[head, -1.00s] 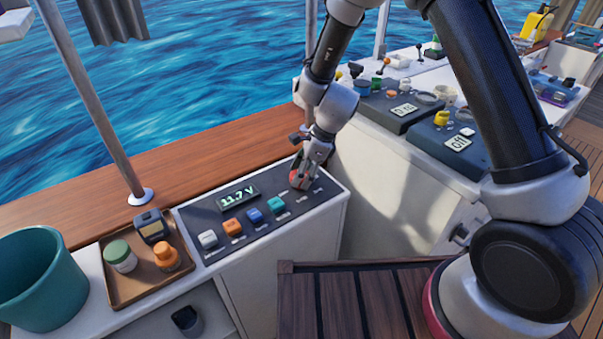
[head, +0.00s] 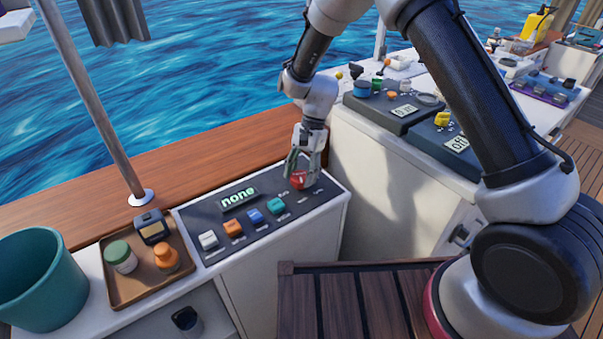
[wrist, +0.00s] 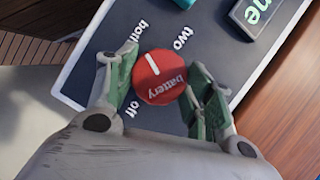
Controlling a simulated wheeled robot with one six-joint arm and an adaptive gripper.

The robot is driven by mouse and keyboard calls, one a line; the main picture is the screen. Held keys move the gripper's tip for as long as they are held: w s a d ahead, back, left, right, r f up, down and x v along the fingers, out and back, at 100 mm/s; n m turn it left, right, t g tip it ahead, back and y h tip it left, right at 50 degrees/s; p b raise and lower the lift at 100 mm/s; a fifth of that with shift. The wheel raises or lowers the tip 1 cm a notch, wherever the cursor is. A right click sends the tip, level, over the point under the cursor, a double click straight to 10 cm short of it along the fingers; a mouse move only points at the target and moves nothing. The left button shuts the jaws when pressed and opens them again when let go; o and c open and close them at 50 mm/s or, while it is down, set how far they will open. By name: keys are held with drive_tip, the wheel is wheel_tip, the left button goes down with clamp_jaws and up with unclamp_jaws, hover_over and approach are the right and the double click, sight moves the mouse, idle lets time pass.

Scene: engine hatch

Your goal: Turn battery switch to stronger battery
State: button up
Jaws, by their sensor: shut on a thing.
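The battery switch is a round red knob (head: 298,181) at the right end of the dark panel (head: 222,212). In the wrist view the knob (wrist: 160,80) bears the word "battery" and a white line on its upper part, on the side between the labels "both" (wrist: 126,40) and "two" (wrist: 182,38). The label "off" (wrist: 132,108) lies at its lower left. My gripper (head: 303,172) is shut on the knob from above, with a green-padded finger on each side. The panel display (head: 238,198) reads "none". Any label under the right finger is hidden.
White, orange, blue and teal rocker switches (head: 254,216) sit left of the knob. A tray (head: 136,293) with bottles and a teal bucket (head: 40,282) stand further left. More consoles (head: 390,106) stand behind at the right.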

drive_tip(key=n+h, duration=0.1)
drive_tip(key=n, duration=0.1)
drive_tip(key=n+h, duration=0.1)
drive_tip(key=n, duration=0.2)
drive_tip(key=shift+a+n+g, duration=0.15)
drive_tip(key=shift+n+g, duration=0.15)
drive_tip(key=n+h, duration=0.2)
drive_tip(key=n, duration=0.3)
drive_tip(key=shift+a, duration=0.1)
idle(0.3)
drive_tip(key=o, duration=1)
drive_tip(key=v, duration=1.2)
drive_tip(key=shift+a, duration=0.15)
